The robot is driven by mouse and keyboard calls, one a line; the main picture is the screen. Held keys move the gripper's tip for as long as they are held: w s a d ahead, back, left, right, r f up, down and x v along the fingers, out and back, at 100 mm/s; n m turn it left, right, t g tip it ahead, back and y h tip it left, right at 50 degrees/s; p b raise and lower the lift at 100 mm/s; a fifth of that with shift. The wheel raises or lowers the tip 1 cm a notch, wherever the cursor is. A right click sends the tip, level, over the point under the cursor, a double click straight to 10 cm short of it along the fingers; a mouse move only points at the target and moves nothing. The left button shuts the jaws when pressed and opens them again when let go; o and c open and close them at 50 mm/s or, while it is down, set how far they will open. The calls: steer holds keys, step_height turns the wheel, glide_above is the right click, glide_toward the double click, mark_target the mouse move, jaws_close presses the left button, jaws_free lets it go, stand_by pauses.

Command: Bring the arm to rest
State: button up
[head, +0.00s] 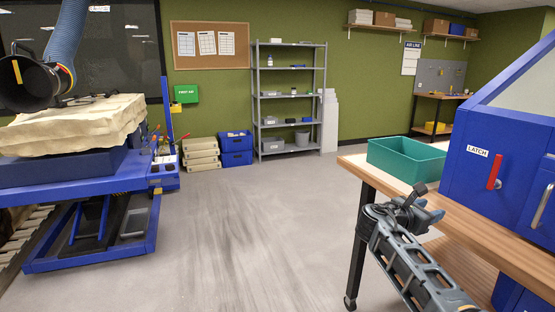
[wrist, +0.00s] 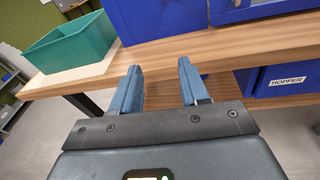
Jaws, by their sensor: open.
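My gripper (wrist: 158,75) is open and empty in the wrist view, with its two blue-grey fingers apart. Its fingers point toward the front edge of the wooden workbench (wrist: 185,45). In the head view my gripper (head: 436,206) is at the lower right, in front of the bench, with my arm coming up from the bottom right corner. Nothing is between the fingers. I cannot tell exactly how far the fingertips are from the bench edge.
A green open bin (head: 405,158) stands on the bench, left of a blue cabinet (head: 470,205) with a red latch handle (head: 494,171). A blue hopper bin (wrist: 280,80) is under the bench. A blue lift table (head: 110,185) stands left. The middle floor is clear.

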steer(key=s+a+f+m+t+y, duration=0.1)
steer(key=s+a+f+y, duration=0.3)
steer(key=f, duration=0.6)
steer(key=s+a+f+m+t+y, duration=0.1)
steer(key=s+a+f+y, duration=0.1)
steer(key=s+a+f, duration=0.65)
steer(key=s+a+f+m+y, duration=0.2)
steer(key=s+a+f+y, duration=0.15)
steer(key=s+f, duration=0.35)
steer(key=s+a+f+m+y, duration=0.3)
steer(key=s+a+f, duration=0.2)
steer(key=s, duration=0.5)
steer(key=s+a+r+m+t+y, duration=0.1)
steer(key=s+r+m, duration=0.2)
steer(key=s, duration=0.7)
steer(key=s+r+m+t+y, duration=0.15)
steer(key=s+m, duration=0.25)
steer(key=s, duration=0.5)
steer(key=s+d+r+m+t, duration=0.1)
steer(key=s+d+r+m, duration=0.1)
steer(key=s+r+m, duration=0.2)
steer(key=s+d+r+m+t, duration=0.2)
steer(key=s+r+m, duration=0.2)
steer(key=s+r, duration=0.7)
step_height(320, 180, up, 7)
steer(key=shift+s+d+r, duration=0.1)
steer(key=shift+s+d, duration=0.05)
steer(key=shift+d, duration=0.15)
